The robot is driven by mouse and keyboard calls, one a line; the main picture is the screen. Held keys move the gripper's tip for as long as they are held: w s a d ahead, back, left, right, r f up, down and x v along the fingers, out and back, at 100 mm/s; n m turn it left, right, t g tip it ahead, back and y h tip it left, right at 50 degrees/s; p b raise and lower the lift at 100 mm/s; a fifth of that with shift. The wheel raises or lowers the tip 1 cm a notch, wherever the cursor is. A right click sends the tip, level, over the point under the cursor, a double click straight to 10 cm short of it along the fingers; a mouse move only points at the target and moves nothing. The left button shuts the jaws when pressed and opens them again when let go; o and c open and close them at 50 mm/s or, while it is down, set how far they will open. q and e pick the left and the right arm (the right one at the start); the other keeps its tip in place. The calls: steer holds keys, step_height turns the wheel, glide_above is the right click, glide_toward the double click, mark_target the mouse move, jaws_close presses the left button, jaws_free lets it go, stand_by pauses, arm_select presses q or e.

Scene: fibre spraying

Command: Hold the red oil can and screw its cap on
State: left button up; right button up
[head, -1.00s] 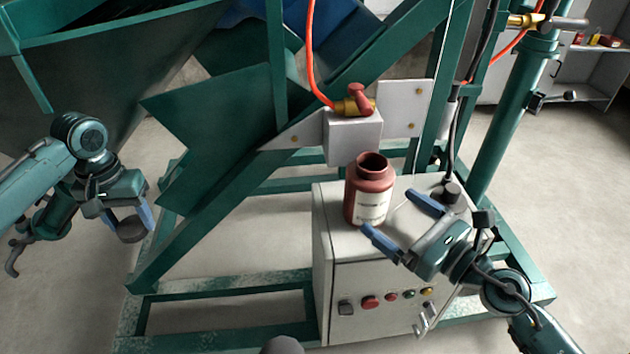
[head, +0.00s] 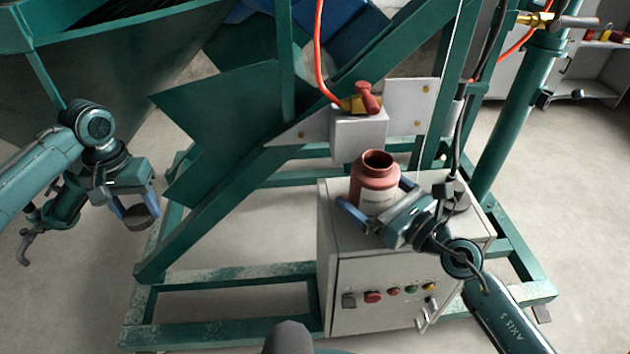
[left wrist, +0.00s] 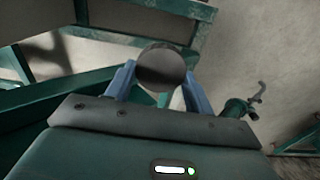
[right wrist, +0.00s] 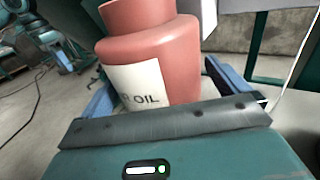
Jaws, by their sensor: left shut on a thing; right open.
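The red oil can (head: 376,182) stands upright and uncapped on the grey control cabinet, its mouth open at the top. My right gripper (head: 378,199) is open, its blue fingers on either side of the can's lower body. In the right wrist view the can (right wrist: 152,60) sits between the fingers, its white OIL label facing me. My left gripper (head: 139,214) is shut on the dark round cap (head: 138,217), out to the left in the air over the floor. The cap also shows between the blue fingertips in the left wrist view (left wrist: 161,68).
The cabinet (head: 345,250) has buttons on its front. Behind the can, a grey box (head: 358,135) carries a red-handled valve with an orange hose. Green frame beams (head: 225,205) slope between my left gripper and the can.

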steer(key=shift+c, duration=0.3)
steer(key=c, duration=1.1)
steer(key=shift+c, duration=0.4)
steer(key=shift+w+d+r, duration=0.1)
steer(key=shift+r, duration=0.05)
